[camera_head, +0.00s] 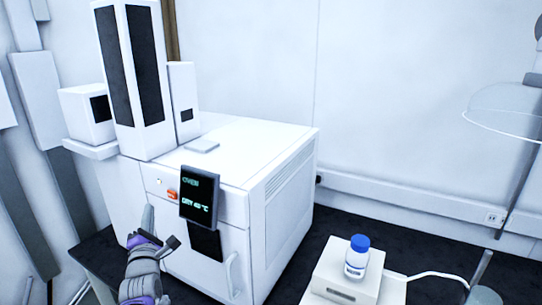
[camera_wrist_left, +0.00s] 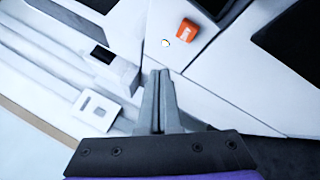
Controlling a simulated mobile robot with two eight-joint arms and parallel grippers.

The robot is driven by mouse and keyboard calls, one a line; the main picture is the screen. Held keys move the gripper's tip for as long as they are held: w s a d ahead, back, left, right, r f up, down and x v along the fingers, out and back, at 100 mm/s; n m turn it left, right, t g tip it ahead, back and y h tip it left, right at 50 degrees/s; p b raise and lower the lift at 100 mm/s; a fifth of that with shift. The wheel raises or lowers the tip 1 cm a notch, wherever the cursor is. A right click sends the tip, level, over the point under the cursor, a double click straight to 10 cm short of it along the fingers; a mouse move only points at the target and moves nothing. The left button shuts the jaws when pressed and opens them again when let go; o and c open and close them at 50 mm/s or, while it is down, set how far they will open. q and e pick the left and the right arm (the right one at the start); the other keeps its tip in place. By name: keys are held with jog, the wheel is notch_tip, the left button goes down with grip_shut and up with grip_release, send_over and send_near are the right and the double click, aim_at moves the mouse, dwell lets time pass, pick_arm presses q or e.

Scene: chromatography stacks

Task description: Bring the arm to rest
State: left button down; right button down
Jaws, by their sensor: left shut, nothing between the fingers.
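My left gripper (camera_head: 149,212) reaches up from the lower left in the head view, in front of the white oven (camera_head: 285,190). In the left wrist view its two grey fingers (camera_wrist_left: 160,75) lie together, with nothing between them. The fingertips appear close to the oven's front, left of its display (camera_head: 200,195); I cannot tell whether they touch it. The orange switch (camera_head: 172,194) is up and to the right of the fingertips, and it also shows in the left wrist view (camera_wrist_left: 187,30). My right gripper is not in view.
White tower units (camera_head: 135,140) stand on and beside the oven at the left. The oven's door handle (camera_head: 232,274) sticks out at the front. At the right, a blue-capped bottle (camera_head: 357,262) stands on a white device (camera_head: 340,285). Dark worktop (camera_head: 325,225) is bare between.

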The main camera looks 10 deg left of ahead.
pick_arm(q)
jog(key=s+d+f+m+g+h, duration=0.25)
jog(key=d+f+m, duration=0.25)
jog(key=d+m, duration=0.25)
jog(key=s+d+f+m+g+h, duration=0.2)
jog(key=s+d+f+m+h, duration=0.15)
jog(key=d+f+m, duration=0.35)
jog(key=s+d+f+m+g+h, duration=0.1)
jog(key=s+d+f+m+g, duration=0.3)
jog(key=s, duration=0.6)
jog(key=s+d+f+m+g+h, duration=0.2)
jog(key=s+d+f+m+g, duration=0.2)
jog(key=s+d+f+m, duration=0.3)
jog(key=s+d+m, duration=0.2)
jog(key=s+m, duration=0.1)
jog(key=m, duration=0.1)
jog(key=shift+s+f+h, duration=0.15)
jog(key=shift+h, duration=0.15)
